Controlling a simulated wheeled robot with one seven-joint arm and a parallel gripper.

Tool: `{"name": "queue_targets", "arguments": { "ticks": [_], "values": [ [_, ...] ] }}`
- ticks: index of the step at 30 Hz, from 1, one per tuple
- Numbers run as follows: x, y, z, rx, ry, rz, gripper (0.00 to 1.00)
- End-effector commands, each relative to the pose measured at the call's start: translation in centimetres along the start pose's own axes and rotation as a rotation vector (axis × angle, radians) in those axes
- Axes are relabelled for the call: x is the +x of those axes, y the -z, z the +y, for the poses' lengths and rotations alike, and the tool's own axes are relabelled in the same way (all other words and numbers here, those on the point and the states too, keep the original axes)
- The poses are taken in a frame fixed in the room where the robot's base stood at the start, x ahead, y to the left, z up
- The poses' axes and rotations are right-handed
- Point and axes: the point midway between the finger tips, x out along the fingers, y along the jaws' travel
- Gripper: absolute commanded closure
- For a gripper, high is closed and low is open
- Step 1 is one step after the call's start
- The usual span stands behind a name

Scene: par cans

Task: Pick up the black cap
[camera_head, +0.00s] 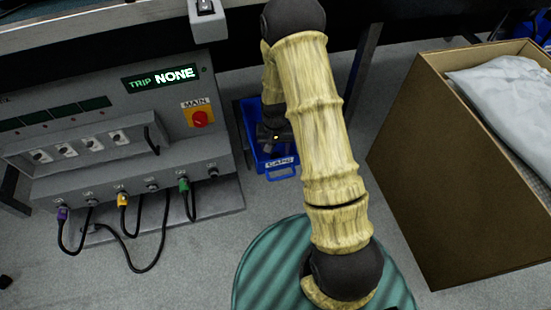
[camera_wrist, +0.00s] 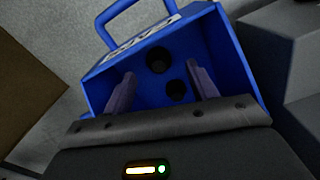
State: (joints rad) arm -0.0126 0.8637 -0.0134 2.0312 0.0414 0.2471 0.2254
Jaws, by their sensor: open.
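Two round black caps lie on the floor of a blue bin labelled CAPS in the wrist view: one black cap (camera_wrist: 158,60) is nearer the labelled wall, and the other black cap (camera_wrist: 177,91) is nearer my gripper. My gripper (camera_wrist: 162,83) is open, with its two grey-purple fingers reaching into the blue bin (camera_wrist: 240,72) on either side of the nearer cap. The fingers hold nothing, and their height above the caps is hard to tell. In the head view the blue bin (camera_head: 282,173) stands on the floor; my arm hides part of it and the caps.
A grey power panel (camera_head: 100,120) with several coloured plugs and cables stands left of the bin. A cardboard box (camera_head: 440,170) holding a pale bag (camera_head: 505,85) is at the right. A table leg (camera_head: 362,65) stands behind. Grey floor lies between them.

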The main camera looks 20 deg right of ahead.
Motion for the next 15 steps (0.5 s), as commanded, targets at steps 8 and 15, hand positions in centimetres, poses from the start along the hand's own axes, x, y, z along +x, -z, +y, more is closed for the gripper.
{"name": "queue_targets", "arguments": {
  "ticks": [8,15],
  "values": [
    [3.1,0.1,0.1,0.000,0.000,0.000,0.42],
    [3.1,0.1,0.1,0.000,0.000,0.000,0.42]
  ]
}}
